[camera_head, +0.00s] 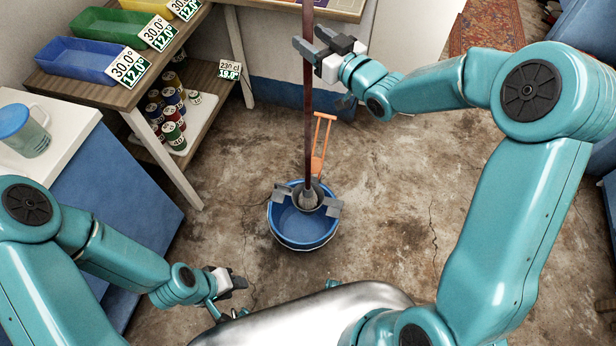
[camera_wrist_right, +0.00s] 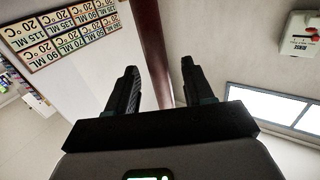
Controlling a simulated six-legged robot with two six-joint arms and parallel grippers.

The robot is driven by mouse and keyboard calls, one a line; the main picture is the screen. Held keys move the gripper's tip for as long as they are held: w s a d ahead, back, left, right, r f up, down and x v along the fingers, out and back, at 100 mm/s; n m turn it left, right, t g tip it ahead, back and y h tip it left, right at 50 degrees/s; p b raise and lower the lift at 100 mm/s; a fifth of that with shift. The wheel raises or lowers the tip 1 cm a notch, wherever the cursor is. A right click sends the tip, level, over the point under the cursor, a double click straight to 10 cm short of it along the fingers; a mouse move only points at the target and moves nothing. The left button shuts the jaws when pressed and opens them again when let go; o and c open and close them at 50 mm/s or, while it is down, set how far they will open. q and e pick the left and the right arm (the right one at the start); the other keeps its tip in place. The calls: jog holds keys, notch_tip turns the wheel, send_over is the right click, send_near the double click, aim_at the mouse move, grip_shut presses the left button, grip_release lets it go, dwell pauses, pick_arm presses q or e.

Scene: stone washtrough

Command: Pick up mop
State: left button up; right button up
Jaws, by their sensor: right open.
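The mop has a long dark reddish-brown handle (camera_head: 308,110) that stands upright. Its lower end goes into a grey wringer cup (camera_head: 307,196) on a round blue bucket (camera_head: 303,228) on the floor; the mop head is mostly hidden there. My right gripper (camera_head: 312,42) is open at the upper handle. In the right wrist view the handle (camera_wrist_right: 152,45) shows between the two spread fingers of that gripper (camera_wrist_right: 158,68), with a gap to each side. My left gripper (camera_head: 236,282) is low at the lower left, away from the mop; its jaw opening is unclear.
An orange frame (camera_head: 321,145) stands behind the bucket. A wooden shelf (camera_head: 205,90) with blue, green and yellow trays and several small cans is at the upper left. The floor right of the bucket is clear.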

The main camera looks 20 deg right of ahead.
jog(key=shift+x, duration=1.05)
jog(key=shift+c, duration=0.7)
grip_shut()
jog(key=shift+r, duration=0.1)
jog(key=shift+r, duration=0.15)
